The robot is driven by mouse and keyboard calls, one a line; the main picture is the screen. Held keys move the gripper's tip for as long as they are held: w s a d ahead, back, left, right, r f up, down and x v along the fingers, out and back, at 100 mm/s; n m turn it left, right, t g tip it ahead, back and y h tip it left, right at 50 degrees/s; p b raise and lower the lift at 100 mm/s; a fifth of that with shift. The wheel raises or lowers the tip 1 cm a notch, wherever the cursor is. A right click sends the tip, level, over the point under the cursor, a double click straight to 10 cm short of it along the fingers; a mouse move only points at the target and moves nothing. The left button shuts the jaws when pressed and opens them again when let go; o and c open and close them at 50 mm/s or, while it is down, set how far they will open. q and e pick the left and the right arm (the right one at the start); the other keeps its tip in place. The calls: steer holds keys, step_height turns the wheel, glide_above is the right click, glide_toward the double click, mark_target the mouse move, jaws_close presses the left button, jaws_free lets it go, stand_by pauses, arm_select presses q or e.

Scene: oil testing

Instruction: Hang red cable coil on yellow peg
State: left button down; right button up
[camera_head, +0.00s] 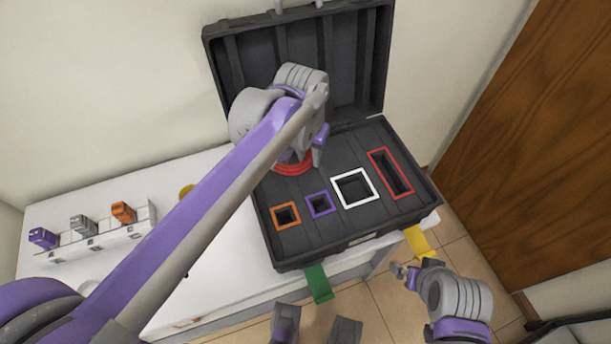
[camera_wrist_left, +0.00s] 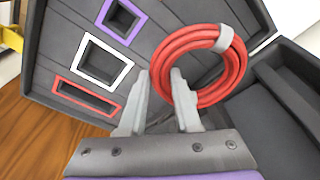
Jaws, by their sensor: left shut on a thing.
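The red cable coil (camera_head: 293,167) is at the open case's back-left inside area, partly covered by my left arm. In the left wrist view the coil (camera_wrist_left: 237,62) is a ring of several loops with a grey band at its upper right. My left gripper (camera_wrist_left: 161,78) is shut on the coil's near-left edge, one finger overlapping the ring. In the head view the left fingertips (camera_head: 317,152) are mostly hidden by the wrist. A yellow peg-like tab (camera_head: 418,242) sticks out at the case's front right. My right gripper (camera_head: 402,272) is near it; its jaws are unclear.
The black case (camera_head: 290,252) has orange, purple, white and red framed slots. A green tab (camera_head: 318,283) hangs at the front. A white rack (camera_head: 105,238) with purple, grey and orange pieces stands left. A round yellow item (camera_head: 186,191) shows behind my arm.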

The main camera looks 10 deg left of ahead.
mark_target(309, 178)
arm_select(q)
steer(key=shift+f, duration=3.1)
steer(key=shift+f, duration=0.1)
steer(key=c, duration=0.6)
jaws_free()
steer(key=shift+b, duration=0.3)
steer(key=shift+f, duration=0.15)
steer(key=r, duration=0.3)
steer(key=s+r+p, duration=0.1)
steer(key=r, duration=0.3)
steer(key=a+r, duration=0.1)
steer(key=r, duration=0.2)
steer(key=shift+s+r, duration=0.25)
steer(key=shift+r, duration=0.15)
